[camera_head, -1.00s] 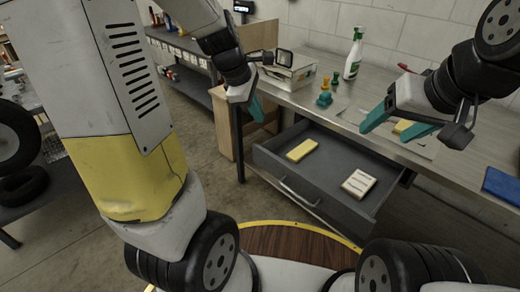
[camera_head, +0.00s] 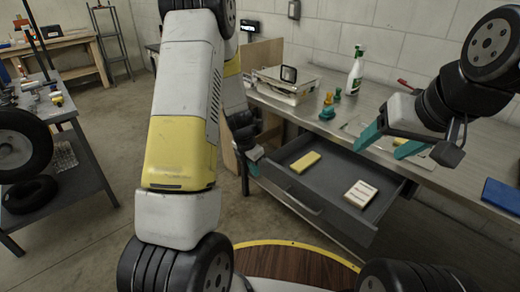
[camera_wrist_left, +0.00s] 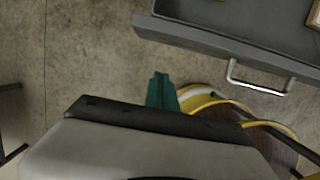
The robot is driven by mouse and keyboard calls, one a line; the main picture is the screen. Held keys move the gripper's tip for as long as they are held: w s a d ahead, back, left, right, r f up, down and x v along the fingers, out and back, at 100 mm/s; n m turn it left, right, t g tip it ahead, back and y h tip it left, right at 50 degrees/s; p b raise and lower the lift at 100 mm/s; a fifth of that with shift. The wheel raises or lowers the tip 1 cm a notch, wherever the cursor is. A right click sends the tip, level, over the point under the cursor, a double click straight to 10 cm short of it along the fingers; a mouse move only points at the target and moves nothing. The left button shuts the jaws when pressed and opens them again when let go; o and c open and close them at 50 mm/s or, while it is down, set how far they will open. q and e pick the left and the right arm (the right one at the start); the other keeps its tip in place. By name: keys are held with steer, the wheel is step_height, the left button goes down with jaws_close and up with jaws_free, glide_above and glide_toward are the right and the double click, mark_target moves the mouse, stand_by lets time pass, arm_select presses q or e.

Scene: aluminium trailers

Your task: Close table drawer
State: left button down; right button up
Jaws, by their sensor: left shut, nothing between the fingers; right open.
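The grey table drawer (camera_head: 353,228) stands pulled out below the metal workbench. A yellow block (camera_head: 305,162) and a white striped block (camera_head: 360,194) lie in it. Its handle (camera_head: 299,206) is on the front panel and also shows in the left wrist view (camera_wrist_left: 257,86). My left gripper (camera_head: 252,167) is shut and empty, close to the left end of the drawer front. In the left wrist view its teal fingers (camera_wrist_left: 161,91) are outside the drawer, left of the handle and apart from it. My right gripper (camera_head: 388,142) is open and empty above the bench top.
The bench top (camera_head: 330,120) holds a scale (camera_head: 284,88), a spray bottle (camera_head: 355,70), small coloured pieces (camera_head: 328,107) and a blue item (camera_head: 502,197). A second table with tyres (camera_head: 25,145) stands at the left. The floor between is clear.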

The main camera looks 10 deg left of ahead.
mark_target(263, 167)
arm_select(q)
steer(key=shift+w+d+f, duration=0.25)
steer(key=shift+w+d, duration=0.2)
steer(key=shift+w, duration=0.15)
steer(key=shift+w+d+f, duration=0.3)
steer(key=shift+w+d, duration=0.1)
steer(key=shift+w, duration=0.2)
steer(key=shift+w+d+f, duration=0.25)
steer(key=shift+w+d, duration=0.2)
steer(key=shift+w, duration=0.15)
